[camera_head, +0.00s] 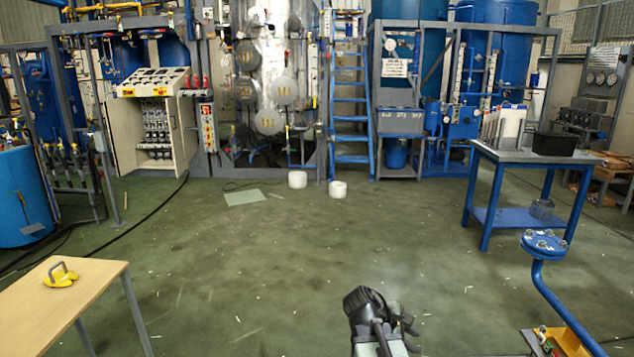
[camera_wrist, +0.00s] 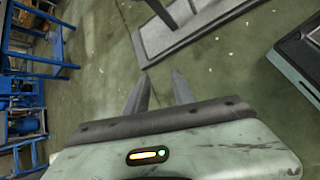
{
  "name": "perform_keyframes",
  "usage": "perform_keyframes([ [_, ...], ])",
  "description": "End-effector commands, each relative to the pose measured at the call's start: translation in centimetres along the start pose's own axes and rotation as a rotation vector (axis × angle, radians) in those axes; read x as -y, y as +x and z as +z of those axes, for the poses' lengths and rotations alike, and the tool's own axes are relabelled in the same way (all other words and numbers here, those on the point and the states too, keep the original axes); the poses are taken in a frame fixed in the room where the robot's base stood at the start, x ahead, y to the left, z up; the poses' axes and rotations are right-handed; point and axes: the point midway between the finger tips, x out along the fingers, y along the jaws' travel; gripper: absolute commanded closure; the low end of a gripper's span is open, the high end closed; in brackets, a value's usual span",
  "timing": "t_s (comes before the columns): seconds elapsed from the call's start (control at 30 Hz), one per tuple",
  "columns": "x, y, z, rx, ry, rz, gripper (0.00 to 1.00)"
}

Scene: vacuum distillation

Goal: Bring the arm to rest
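My arm (camera_head: 378,325) shows at the bottom middle of the head view, low over the green floor. Its black and grey parts are folded close to my body, and the fingertips cannot be made out clearly there. In the wrist view my gripper (camera_wrist: 160,84) has its two grey fingers apart, with only bare floor visible between them. It holds nothing. The pale green wrist housing with a small lit indicator fills the bottom of the wrist view.
A wooden table (camera_head: 90,290) with a yellow object (camera_head: 60,281) stands at front left. A blue-legged table (camera_head: 490,152) with a black bin (camera_head: 554,143) stands right. A blue flanged pipe (camera_head: 545,270) rises front right. Two white cylinders (camera_head: 338,189) sit on the floor.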

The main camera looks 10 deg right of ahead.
Motion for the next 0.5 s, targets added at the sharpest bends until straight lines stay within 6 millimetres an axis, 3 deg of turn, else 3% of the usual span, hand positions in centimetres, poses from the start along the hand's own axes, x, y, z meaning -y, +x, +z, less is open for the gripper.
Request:
perform_keyframes([
  [0.03,1.5,-1.6,-3.3,-0.082,0.060,-0.031,0.70],
  [0.1,3.8,-3.6,-7.3,-0.190,0.171,-0.102,0.70],
  [0.2,6.9,-6.1,-11.7,-0.309,0.345,-0.241,0.70],
  [0.33,10.4,-8.8,-15.2,-0.395,0.622,-0.484,0.70],
  [0.5,12.6,-11.1,-17.1,-0.357,0.941,-0.712,0.70],
])
